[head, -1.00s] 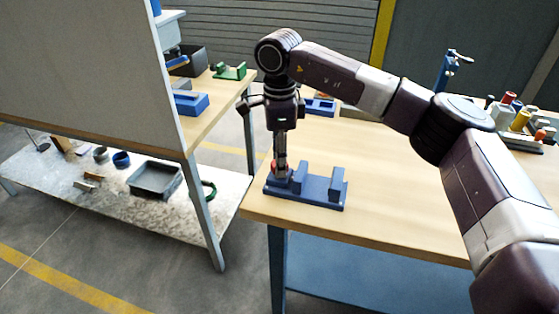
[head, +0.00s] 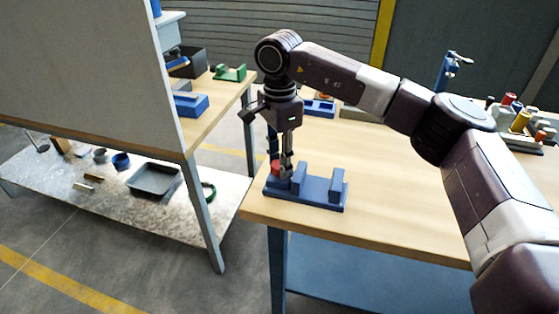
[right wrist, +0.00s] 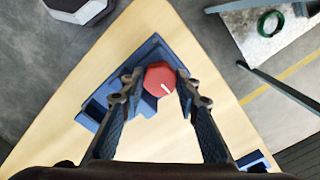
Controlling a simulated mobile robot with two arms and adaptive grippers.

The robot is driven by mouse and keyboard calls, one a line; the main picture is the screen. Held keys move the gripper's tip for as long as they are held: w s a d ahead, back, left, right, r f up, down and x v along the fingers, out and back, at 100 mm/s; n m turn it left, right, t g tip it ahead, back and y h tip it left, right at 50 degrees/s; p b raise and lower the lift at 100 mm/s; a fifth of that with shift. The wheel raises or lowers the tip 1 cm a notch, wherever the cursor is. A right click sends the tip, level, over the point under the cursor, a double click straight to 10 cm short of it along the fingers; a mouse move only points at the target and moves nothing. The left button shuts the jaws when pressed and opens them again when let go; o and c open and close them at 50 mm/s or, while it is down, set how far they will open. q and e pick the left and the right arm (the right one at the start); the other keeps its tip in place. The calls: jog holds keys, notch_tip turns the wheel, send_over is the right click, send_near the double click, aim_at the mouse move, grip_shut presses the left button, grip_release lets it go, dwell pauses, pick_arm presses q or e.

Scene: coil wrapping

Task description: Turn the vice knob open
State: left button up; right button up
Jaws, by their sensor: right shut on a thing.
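The blue vice (head: 325,190) sits near the front left corner of the wooden bench, its upright jaws apart. Its red knob (head: 275,167) is at the left end, partly hidden by my right gripper (head: 286,166). In the right wrist view the knob (right wrist: 160,78) is a red many-sided cap with a white mark line. The right gripper (right wrist: 157,84) points down, with one finger on each side of the knob, and is shut on it. My left gripper is in neither view.
The wooden bench (head: 400,205) is clear right of the vice. A grey panel (head: 80,70) stands at the left, beside a lower shelf (head: 110,205) with a grey tray (head: 155,179). Colourful spools (head: 520,120) stand at the far right.

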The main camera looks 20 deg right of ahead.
jog(key=shift+w+r, duration=0.15)
jog(key=shift+r, duration=0.05)
jog(key=o, duration=1.1)
jog(key=shift+o, duration=0.3)
jog(key=shift+f, duration=0.1)
jog(key=shift+r, duration=4)
